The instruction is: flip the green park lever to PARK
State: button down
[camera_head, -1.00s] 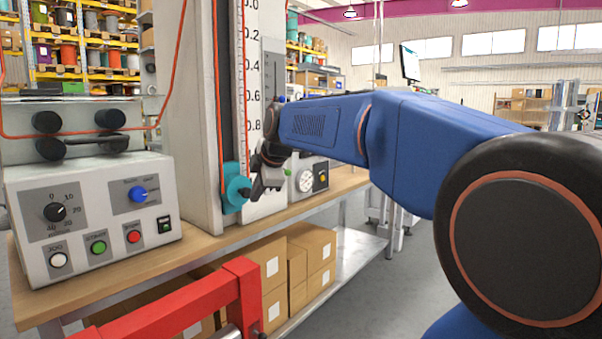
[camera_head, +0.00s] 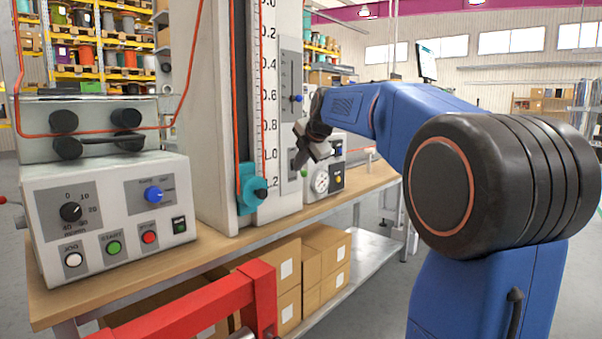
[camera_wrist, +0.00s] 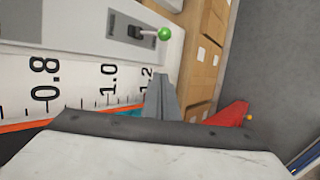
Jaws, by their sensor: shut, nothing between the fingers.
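The green-balled park lever (camera_wrist: 165,34) sits on a grey plate (camera_wrist: 123,27) beside the scale in the wrist view. Its ball points toward the plate's lower end, the side of the scale's 1.2 mark. The plate's lettering is too small to read. In the head view the green ball (camera_head: 304,173) shows low on the white column, just below my gripper (camera_head: 303,157). My gripper is shut and empty. In the wrist view its fingertips (camera_wrist: 160,82) are apart from the lever in the picture.
A teal block with a black knob (camera_head: 252,188) is at the scale's foot. A blue-knobbed slider (camera_head: 297,98) is above the lever, and a gauge box (camera_head: 322,180) is to its right. A control box (camera_head: 110,220) stands left on the bench. A red frame (camera_head: 200,310) is in front.

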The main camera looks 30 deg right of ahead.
jog(key=x, duration=1)
jog(key=shift+s+d+r, duration=0.1)
jog(key=shift+d+r, duration=0.2)
jog(key=shift+d, duration=0.3)
jog(key=shift+s+d+r, duration=0.1)
jog(key=shift+d+r, duration=0.15)
jog(key=shift+d, duration=0.3)
jog(key=shift+s+d+r, duration=0.1)
jog(key=shift+d+r, duration=0.2)
jog(key=shift+d, duration=0.3)
jog(key=shift+r+g+h, duration=0.3)
jog(key=shift+r+g, duration=0.3)
jog(key=shift+g, duration=0.4)
notch_tip(320, 180, up, 3)
jog(key=g, duration=0.2)
jog(key=n+g+h, duration=0.1)
jog(key=shift+w+f+g, duration=0.1)
jog(key=shift+f+g, duration=0.1)
jog(key=shift+g, duration=0.2)
jog(key=shift+w+r, duration=0.2)
jog(key=shift+r, duration=0.35)
